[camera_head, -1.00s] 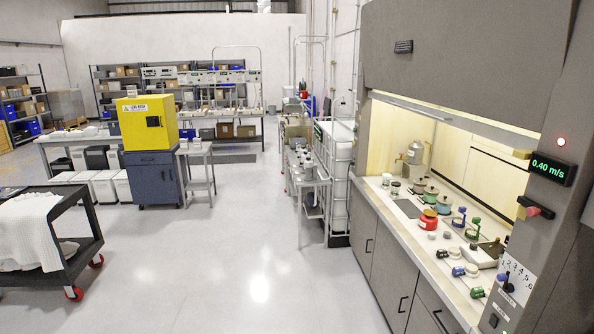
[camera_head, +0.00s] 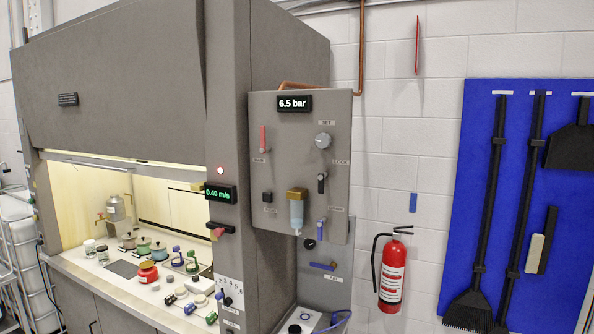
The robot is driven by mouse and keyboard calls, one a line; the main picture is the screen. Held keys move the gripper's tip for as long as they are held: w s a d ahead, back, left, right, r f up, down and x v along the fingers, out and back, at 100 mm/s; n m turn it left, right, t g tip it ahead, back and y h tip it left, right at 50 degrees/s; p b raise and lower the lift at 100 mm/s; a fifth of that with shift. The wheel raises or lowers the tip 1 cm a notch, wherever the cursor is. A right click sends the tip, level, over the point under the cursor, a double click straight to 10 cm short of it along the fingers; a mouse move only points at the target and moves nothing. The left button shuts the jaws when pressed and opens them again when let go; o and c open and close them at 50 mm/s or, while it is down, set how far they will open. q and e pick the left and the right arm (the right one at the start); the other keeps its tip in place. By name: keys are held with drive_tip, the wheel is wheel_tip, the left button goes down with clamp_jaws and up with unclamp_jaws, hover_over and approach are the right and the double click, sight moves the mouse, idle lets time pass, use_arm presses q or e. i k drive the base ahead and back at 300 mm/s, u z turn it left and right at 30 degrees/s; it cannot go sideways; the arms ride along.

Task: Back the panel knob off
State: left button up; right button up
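A grey panel (camera_head: 345,190) hangs at the right side of the fume hood, with a display (camera_head: 294,103) on it reading "6.5 bar". A round grey knob (camera_head: 323,141) sits at the panel's upper right. A red lever (camera_head: 263,139) is at its upper left, a black lever (camera_head: 321,183) below the round knob, and a small black square knob (camera_head: 267,197) at the lower left. A filter bowl with a brass top (camera_head: 297,208) and a blue lever (camera_head: 321,229) are lower down. The small labels are too blurred to read surely. Neither gripper is in view.
The fume hood (camera_head: 120,70) is at left, its bench (camera_head: 75,262) holding a red pot (camera_head: 148,271) and several other vessels. A fire extinguisher (camera_head: 391,278) and a blue board (camera_head: 480,200) with brooms are on the wall at right. A copper pipe (camera_head: 361,50) runs above the panel.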

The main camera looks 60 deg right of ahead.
sight(323, 141)
drive_tip(key=z, duration=1.85)
